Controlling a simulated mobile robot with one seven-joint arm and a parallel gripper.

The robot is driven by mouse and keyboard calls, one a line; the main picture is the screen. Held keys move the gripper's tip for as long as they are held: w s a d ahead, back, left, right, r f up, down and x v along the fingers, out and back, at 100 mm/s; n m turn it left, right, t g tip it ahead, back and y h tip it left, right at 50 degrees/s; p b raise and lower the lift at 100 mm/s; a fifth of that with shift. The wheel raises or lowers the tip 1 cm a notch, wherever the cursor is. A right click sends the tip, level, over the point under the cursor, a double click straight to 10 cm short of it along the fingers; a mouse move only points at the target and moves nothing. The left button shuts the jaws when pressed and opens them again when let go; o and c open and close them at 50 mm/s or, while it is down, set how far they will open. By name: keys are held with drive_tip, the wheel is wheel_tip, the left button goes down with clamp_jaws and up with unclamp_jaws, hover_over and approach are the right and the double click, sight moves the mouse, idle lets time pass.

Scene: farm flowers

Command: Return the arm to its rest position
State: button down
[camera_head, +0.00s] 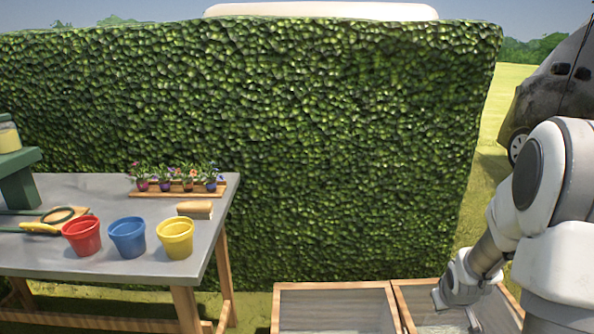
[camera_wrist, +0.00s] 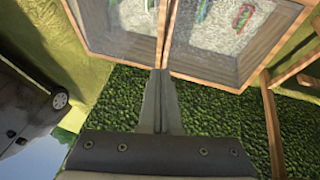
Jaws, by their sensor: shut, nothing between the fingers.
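My arm reaches down at the right of the head view, over the wooden-framed bed boxes. My gripper (camera_wrist: 161,75) shows in the wrist view with its two fingers together and nothing between them. In the head view its fingertips are too small and hidden to make out. The fingers point toward the divider between two wooden-framed boxes (camera_wrist: 166,35) in the wrist view. The same boxes show in the head view (camera_head: 335,287).
A grey table (camera_head: 100,195) at left holds red (camera_head: 82,236), blue (camera_head: 127,237) and yellow (camera_head: 175,238) pots, a flower tray (camera_head: 175,194) and a brush (camera_head: 195,209). A tall hedge (camera_head: 300,140) stands behind. A dark vehicle (camera_head: 553,90) is at right.

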drive_tip(key=s+a+r, duration=0.3)
drive_tip(key=a+r, duration=0.2)
drive_tip(key=r, duration=0.4)
drive_tip(key=s+a+r+y+p, duration=0.1)
drive_tip(key=s+a+r, duration=0.65)
drive_tip(key=s, duration=0.25)
drive_tip(key=s+a+r+y, duration=0.2)
drive_tip(key=s+a+r, duration=0.4)
drive_tip(key=s+a, duration=0.3)
wheel_tip(320, 180, up, 21)
drive_tip(key=s+d+p, duration=0.1)
drive_tip(key=p, duration=2)
drive_tip(key=shift+d+f+m, duration=0.15)
drive_tip(key=shift+d+m, duration=0.05)
drive_tip(key=shift+m, duration=0.1)
